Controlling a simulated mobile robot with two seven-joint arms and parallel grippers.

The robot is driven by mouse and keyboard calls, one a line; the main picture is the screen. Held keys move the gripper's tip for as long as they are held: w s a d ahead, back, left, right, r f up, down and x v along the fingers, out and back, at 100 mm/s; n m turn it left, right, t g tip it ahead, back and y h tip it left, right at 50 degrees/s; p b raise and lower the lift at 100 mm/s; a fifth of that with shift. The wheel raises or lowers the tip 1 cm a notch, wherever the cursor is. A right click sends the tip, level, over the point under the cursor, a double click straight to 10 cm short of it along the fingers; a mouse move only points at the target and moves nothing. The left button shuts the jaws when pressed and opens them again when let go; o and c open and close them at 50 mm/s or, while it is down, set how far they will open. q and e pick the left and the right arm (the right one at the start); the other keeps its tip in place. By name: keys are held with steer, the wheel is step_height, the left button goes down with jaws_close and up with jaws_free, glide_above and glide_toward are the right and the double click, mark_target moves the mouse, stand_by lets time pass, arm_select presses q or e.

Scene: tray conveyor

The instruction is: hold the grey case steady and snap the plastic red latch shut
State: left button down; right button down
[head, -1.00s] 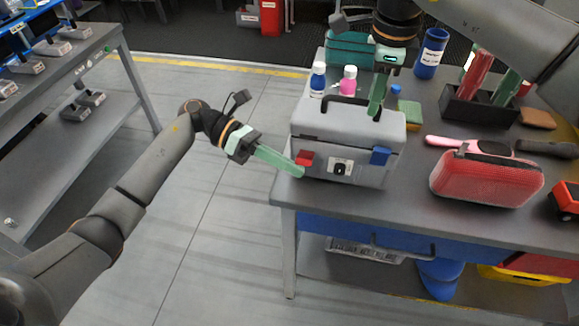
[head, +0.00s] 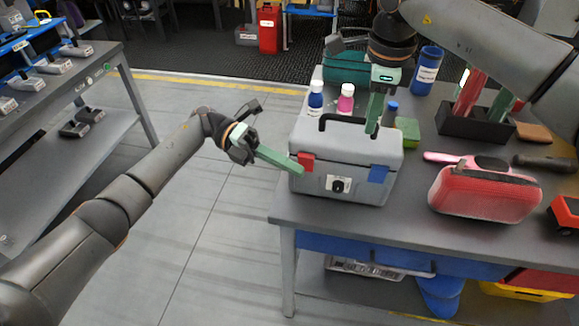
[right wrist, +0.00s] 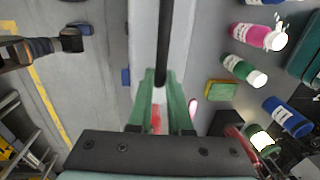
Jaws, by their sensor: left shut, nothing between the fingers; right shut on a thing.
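The grey case (head: 313,185) stands upright on the table with its lid down. Its red latch (head: 307,161) is at the left of the front face, near the lid seam; whether it lies fully flush is too small to tell. My left gripper (head: 299,171) is shut and empty, its fingertips at the latch's lower edge, touching or very close. My right gripper (head: 373,117) is above the case, shut on the black carrying handle (head: 326,122). The right wrist view shows the handle (right wrist: 165,45) between its fingers. A blue latch (head: 378,174) sits at the right of the front.
A red mesh pouch (head: 485,192) lies right of the case. Bottles, including a blue-labelled one (head: 315,98) and a pink one (head: 346,98), stand behind it with a green-and-yellow sponge (head: 409,132). The table's left edge is close to the case.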

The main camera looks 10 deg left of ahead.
arm_select(q)
steer(key=shift+s, duration=0.1)
arm_select(e)
steer(key=shift+f, duration=0.15)
arm_select(q)
steer(key=shift+s, duration=2.05)
steer(key=f+v, duration=0.1)
steer(key=v, duration=0.9)
steer(key=shift+w, duration=0.2)
arm_select(e)
steer(key=c, duration=0.8)
jaws_free()
steer(key=shift+o, duration=0.2)
steer(key=shift+r, duration=0.2)
